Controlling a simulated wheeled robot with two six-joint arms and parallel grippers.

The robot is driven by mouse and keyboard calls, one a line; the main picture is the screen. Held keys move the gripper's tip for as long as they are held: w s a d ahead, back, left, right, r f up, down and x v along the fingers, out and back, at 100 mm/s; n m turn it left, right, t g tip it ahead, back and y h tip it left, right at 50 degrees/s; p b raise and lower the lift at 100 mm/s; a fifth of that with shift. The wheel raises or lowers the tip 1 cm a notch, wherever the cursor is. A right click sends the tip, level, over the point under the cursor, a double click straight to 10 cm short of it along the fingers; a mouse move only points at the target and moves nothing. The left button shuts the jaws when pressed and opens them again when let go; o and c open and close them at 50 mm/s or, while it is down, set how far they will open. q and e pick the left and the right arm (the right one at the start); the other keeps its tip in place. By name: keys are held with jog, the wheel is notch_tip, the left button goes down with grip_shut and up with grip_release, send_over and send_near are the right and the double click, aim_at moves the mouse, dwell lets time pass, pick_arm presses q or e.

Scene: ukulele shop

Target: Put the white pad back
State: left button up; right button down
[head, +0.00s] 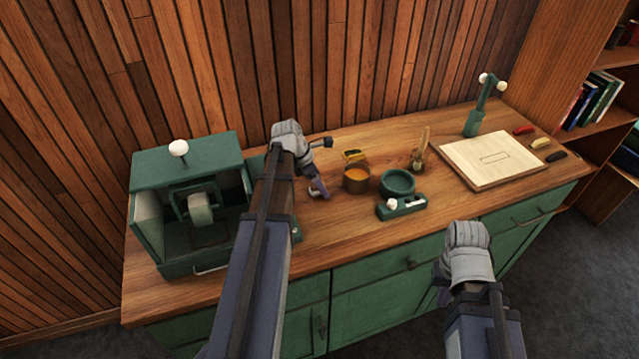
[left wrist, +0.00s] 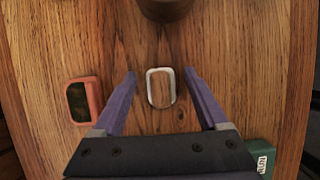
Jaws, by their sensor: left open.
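A small rounded pad (left wrist: 160,88) with a white rim and a wood-coloured middle lies on the wooden counter in the left wrist view. My left gripper (left wrist: 161,84) is open above it, with one purple finger on each side and gaps between the fingers and the pad. In the head view my left gripper (head: 318,188) points down at the counter, and my arm hides part of that spot. My right gripper (head: 442,296) hangs in front of the green cabinet, away from the counter top; its fingertips are mostly hidden behind its wrist.
A pink-rimmed pad with a dark middle (left wrist: 84,100) lies to the left in the left wrist view. A green open-fronted box (head: 185,155) stands at left. An amber jar (head: 356,179), a green bowl (head: 397,184) and a pale board (head: 490,160) stand to the right.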

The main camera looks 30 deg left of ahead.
pick_arm(q)
jog(key=p+v, duration=1.1)
jog(key=v, duration=0.1)
jog(key=shift+r, duration=0.2)
jog(key=s+d+m+g+y, duration=0.1)
jog(key=s+d+m, duration=0.3)
jog(key=d+m, duration=0.6)
jog(key=s+d+f+m+g+y, duration=0.1)
jog(key=s+d+m, duration=0.4)
jog(key=d+m, duration=0.6)
jog(key=s+d+m+g+y, duration=0.1)
jog(key=s+d+m, duration=0.3)
jog(key=d+m, duration=0.6)
jog(key=shift+s+d+f+m+g+y, duration=0.3)
jog(key=shift+d+y, duration=0.3)
jog(key=shift+d, duration=0.5)
jog(key=shift+f, duration=0.15)
